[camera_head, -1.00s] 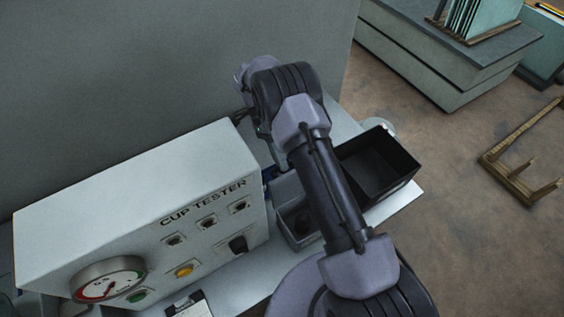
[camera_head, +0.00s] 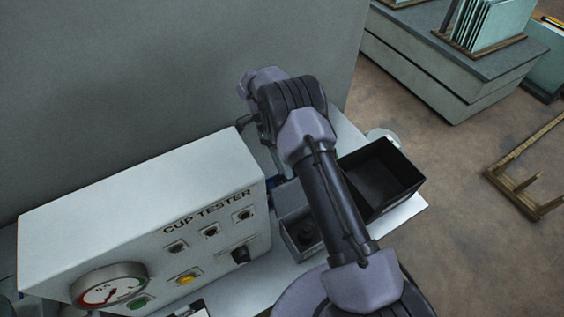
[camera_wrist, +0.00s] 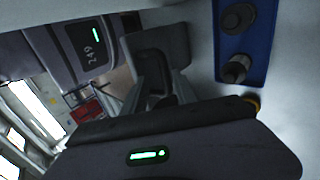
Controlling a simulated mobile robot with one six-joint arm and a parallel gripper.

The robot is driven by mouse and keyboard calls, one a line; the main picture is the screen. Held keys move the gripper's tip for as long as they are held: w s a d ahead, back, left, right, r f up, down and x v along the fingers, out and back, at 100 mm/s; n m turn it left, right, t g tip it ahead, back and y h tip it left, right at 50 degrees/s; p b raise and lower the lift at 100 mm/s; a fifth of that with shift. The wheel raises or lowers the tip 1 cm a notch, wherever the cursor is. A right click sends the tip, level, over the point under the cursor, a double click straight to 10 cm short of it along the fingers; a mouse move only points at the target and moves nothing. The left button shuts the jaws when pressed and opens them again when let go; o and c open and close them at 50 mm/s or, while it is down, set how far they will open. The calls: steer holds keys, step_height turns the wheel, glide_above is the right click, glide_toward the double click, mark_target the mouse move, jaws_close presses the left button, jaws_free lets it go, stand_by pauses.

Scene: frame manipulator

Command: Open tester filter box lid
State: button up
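The white cup tester (camera_head: 140,215) stands at left in the head view. Beside its right end is a small grey box (camera_head: 303,252), partly behind my arm; a dark round thing (camera_head: 305,233) shows inside its open part. A grey panel (camera_head: 290,200) rises at the box's back; I cannot tell for sure that it is the lid. My gripper is mostly hidden behind my arm in the head view. In the wrist view my gripper (camera_wrist: 160,88) has its fingers at a grey part (camera_wrist: 155,45); their gap and any contact are unclear.
A black open bin (camera_head: 378,178) stands right of the grey box, close to my arm. A blue tray (camera_wrist: 232,85) with dark round pieces shows in the wrist view. A grey wall (camera_head: 170,90) stands behind the tester. A wooden frame (camera_head: 520,185) lies on the floor at right.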

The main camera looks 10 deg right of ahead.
steer(key=p+v, duration=0.1)
steer(key=v, duration=0.5)
steer(key=shift+r, duration=0.2)
steer(key=shift+w+a, duration=0.1)
steer(key=shift+w, duration=0.05)
steer(key=shift+r, duration=0.1)
steer(key=shift+c, duration=1.4)
steer(key=n, duration=0.2)
steer(key=d+r+n+t, duration=0.1)
steer(key=n, duration=0.1)
steer(key=w+n, duration=0.1)
steer(key=n, duration=0.2)
steer(key=shift+d+r+t, duration=0.15)
steer(key=shift+d+t, duration=0.25)
jaws_close()
steer(key=s+f+n+t+y, duration=0.2)
steer(key=f+n+t, duration=0.3)
steer(key=n, duration=0.6)
steer(key=shift+s+f, duration=0.9)
steer(key=shift+f, duration=0.2)
